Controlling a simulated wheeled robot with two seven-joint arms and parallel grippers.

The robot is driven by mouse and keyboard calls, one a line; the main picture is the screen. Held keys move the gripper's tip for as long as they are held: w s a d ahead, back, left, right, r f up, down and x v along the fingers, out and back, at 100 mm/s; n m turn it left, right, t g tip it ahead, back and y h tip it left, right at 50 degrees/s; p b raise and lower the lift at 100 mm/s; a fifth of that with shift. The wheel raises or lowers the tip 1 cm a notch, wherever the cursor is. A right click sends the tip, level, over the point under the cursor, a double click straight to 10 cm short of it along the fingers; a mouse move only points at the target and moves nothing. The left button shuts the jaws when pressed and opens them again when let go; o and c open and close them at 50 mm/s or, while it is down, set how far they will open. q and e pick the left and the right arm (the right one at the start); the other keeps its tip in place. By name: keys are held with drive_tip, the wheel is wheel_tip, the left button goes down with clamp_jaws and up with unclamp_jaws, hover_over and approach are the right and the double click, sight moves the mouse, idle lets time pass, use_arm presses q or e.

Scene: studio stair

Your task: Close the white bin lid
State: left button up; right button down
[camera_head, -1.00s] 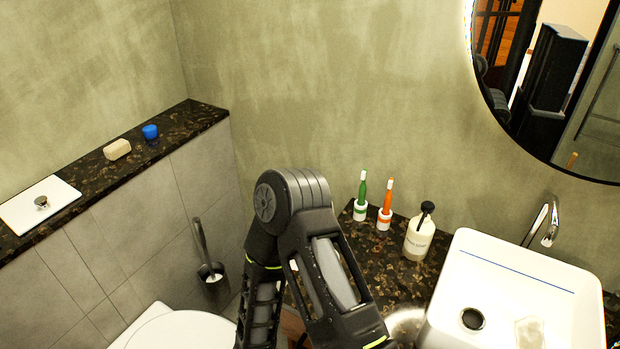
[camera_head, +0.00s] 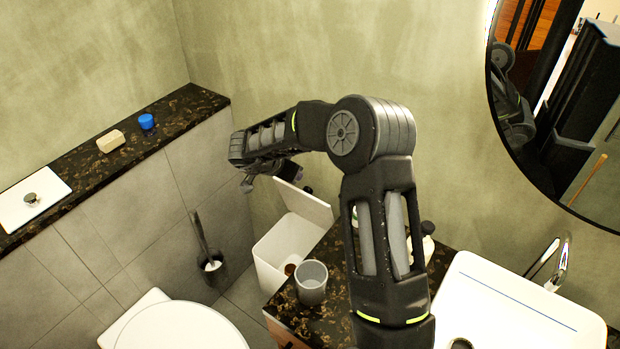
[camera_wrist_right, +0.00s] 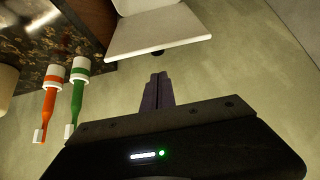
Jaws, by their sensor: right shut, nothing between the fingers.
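The white bin (camera_head: 268,272) stands on the floor between the tiled wall and the dark counter. Its lid (camera_head: 304,204) is open and stands tilted up at the back. The lid also shows as a pale panel in the wrist view (camera_wrist_right: 155,32). My right gripper (camera_wrist_right: 158,78) is shut and empty, its fingertips pointing at the panel's lower edge; I cannot tell whether they touch it. In the head view my right arm arches over the counter, with its wrist just above and behind the lid. My left gripper is not in view.
A grey cup (camera_head: 311,284) stands on the counter's near edge beside the bin. A toilet (camera_head: 180,326) and a toilet brush (camera_head: 205,245) are left of the bin. The wall is behind.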

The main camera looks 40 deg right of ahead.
drive_tip(key=shift+f, duration=0.15)
hover_over(309, 204)
drive_tip(key=w+d, duration=0.2)
drive_tip(key=w, duration=0.1)
wheel_tip(309, 204, down, 8)
drive_tip(key=shift+w+d+r, duration=0.1)
drive_tip(key=shift+r, duration=0.1)
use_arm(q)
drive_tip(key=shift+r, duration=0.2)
